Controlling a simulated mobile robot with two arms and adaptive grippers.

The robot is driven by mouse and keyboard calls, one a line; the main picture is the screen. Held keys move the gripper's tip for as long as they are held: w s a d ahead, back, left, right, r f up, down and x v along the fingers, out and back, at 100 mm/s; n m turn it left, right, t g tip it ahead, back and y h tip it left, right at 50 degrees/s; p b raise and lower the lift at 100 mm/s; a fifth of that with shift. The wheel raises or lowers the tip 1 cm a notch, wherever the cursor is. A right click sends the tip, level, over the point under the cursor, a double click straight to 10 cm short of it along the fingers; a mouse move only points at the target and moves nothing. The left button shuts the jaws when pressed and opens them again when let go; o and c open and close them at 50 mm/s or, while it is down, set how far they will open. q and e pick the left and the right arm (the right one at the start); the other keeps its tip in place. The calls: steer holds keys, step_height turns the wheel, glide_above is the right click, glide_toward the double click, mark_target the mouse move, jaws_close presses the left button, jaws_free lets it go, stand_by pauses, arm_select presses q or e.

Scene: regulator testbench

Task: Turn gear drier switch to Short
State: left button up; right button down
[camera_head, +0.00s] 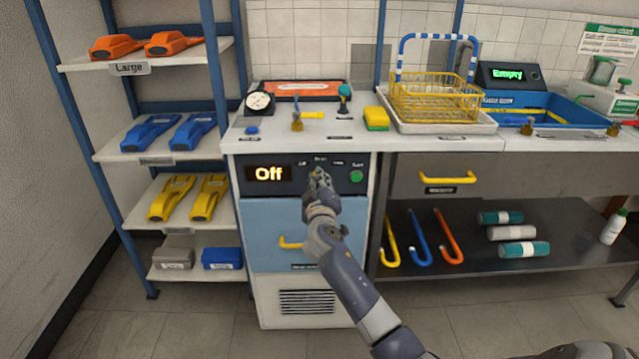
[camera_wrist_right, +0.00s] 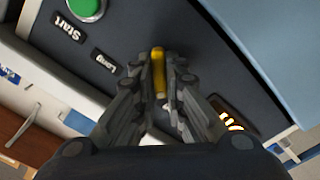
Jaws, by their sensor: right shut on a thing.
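The gear drier (camera_head: 302,220) is a cabinet with a dark control panel and a blue door. Its display (camera_head: 269,174) reads "Off". My right gripper (camera_head: 319,178) is at the panel, in front of the switch. In the right wrist view the switch (camera_wrist_right: 158,70) is a yellow knob between the fingertips of my right gripper (camera_wrist_right: 160,85), which is shut on it. The labels "Long" and "Start" show there; the Short label is hidden or too small to read. My left gripper is not in view.
A green Start button (camera_head: 356,176) sits right of the switch. A yellow door handle (camera_head: 291,243) is below the panel. A gauge (camera_head: 258,102) and a yellow sponge (camera_head: 376,118) stand on the counter above. Shelves with colored tools (camera_head: 165,135) are at the left.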

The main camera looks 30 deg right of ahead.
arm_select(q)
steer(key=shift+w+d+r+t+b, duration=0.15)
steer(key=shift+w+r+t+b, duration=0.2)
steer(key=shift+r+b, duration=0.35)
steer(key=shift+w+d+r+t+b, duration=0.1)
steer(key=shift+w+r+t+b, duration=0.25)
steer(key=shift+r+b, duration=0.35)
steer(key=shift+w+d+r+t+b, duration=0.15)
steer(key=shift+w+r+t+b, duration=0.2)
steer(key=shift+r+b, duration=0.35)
arm_select(e)
steer(key=shift+d+m, duration=0.1)
steer(key=shift+m, duration=4.4)
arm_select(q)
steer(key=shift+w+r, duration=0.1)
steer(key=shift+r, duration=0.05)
arm_select(e)
steer(key=c, duration=1.7)
jaws_free()
steer(key=shift+o, duration=0.2)
